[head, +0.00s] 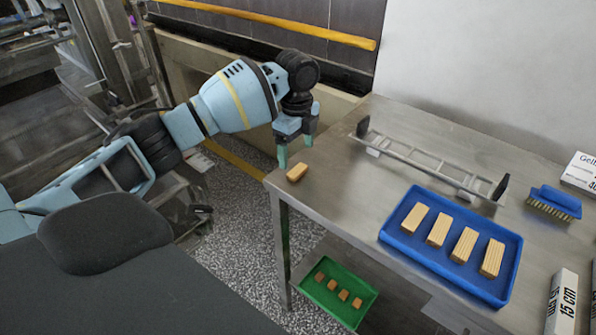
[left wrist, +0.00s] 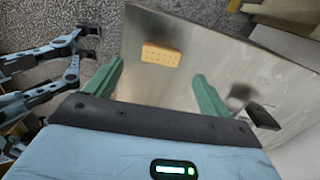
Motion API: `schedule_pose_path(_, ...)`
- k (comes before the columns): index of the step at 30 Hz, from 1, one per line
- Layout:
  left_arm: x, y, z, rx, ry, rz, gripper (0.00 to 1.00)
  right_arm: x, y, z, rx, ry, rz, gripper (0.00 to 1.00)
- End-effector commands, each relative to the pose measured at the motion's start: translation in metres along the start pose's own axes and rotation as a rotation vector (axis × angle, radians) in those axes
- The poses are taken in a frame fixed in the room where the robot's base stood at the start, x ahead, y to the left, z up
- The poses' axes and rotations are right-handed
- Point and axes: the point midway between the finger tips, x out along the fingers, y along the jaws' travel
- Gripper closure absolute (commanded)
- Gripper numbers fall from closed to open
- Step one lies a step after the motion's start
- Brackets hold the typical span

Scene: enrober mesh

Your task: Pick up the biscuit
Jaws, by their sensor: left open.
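A single tan biscuit (head: 297,172) lies near the left corner of the steel table in the head view. It also shows in the left wrist view (left wrist: 161,54), flat on the table near its edge, with rows of small holes. My left gripper (head: 296,154) is above the table corner, beside and above the biscuit. Its green fingers (left wrist: 160,88) are apart with nothing between them; the biscuit appears beyond the fingertips and between their lines. My right gripper does not clearly show in the head view.
The steel table (head: 330,190) holds a blue tray (head: 391,233) with several wafer-like bars, a metal rack (head: 425,160), a blue brush (head: 554,202) and white labelled blocks (head: 562,303). A green tray (head: 318,294) with small brown pieces is on a lower level. The table around the biscuit is clear.

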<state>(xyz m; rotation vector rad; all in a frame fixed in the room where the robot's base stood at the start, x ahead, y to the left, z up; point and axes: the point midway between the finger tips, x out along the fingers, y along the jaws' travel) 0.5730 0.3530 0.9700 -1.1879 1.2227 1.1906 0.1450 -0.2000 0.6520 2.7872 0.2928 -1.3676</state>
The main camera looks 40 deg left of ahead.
Motion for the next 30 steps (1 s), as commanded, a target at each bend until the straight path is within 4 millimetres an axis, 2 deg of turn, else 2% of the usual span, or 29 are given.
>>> schedule_pose_path(7,0.009,0.0,0.0,-0.001,0.0,-0.001,0.18,0.002,0.001,-0.008,-0.002,0.017,0.001,0.64)
schedule_pose_path(15,0.046,0.0,0.0,-0.001,0.0,0.0,0.18,0.003,0.001,-0.016,-0.002,0.032,0.002,0.64)
schedule_pose_path(18,0.054,0.0,0.0,0.0,0.0,0.0,0.18,0.003,0.001,-0.016,-0.002,0.033,0.002,0.64)
schedule_pose_path(26,0.057,0.0,-0.001,0.0,0.0,-0.002,0.18,0.003,0.001,-0.015,-0.002,0.03,0.002,0.64)
schedule_pose_path(30,0.057,0.0,-0.001,0.0,0.0,-0.002,0.34,0.004,0.001,-0.013,-0.001,0.026,0.002,0.64)
